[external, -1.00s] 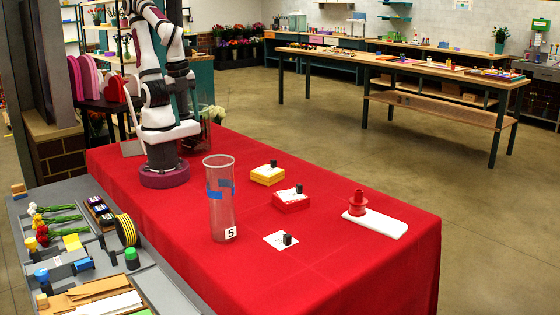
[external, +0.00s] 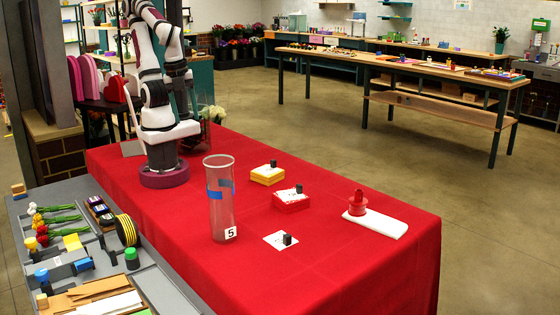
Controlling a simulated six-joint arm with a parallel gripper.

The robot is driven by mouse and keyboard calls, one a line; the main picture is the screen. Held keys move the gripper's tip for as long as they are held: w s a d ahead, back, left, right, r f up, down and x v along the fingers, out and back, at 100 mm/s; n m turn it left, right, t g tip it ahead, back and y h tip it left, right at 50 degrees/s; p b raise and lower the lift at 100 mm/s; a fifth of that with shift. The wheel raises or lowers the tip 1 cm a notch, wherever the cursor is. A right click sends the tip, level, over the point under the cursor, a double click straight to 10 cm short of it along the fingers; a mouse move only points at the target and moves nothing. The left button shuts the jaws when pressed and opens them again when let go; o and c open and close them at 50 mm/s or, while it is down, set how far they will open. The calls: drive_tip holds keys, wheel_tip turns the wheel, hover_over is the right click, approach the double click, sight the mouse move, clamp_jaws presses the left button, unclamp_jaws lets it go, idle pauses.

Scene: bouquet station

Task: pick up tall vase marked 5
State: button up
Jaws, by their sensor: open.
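The tall vase marked 5 (external: 221,205) stands upright on the red-covered table. It is a clear cylinder with blue tape around its upper part and a white label with a black 5 near its base. Nothing touches it. My arm rises from its base behind the vase, at the far left end of the table. My gripper is not in view; the top of the arm runs past the upper edge of the picture.
A yellow block (external: 267,176) and a red block (external: 291,200) lie right of the vase. A white card with a black piece (external: 287,240) lies nearer. A red spool-like item (external: 357,203) stands on a white pad (external: 383,225). A grey tray (external: 178,286) of supplies borders the left.

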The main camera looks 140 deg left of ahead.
idle(0.4)
drive_tip(key=o, duration=0.7)
drive_tip(key=n+t+h, duration=0.5)
drive_tip(key=n+h, duration=1)
drive_tip(key=n, duration=1.2)
approach(212, 190)
drive_tip(key=shift+y, duration=0.3)
drive_tip(key=x, duration=0.9)
drive_tip(key=shift+d, duration=0.45)
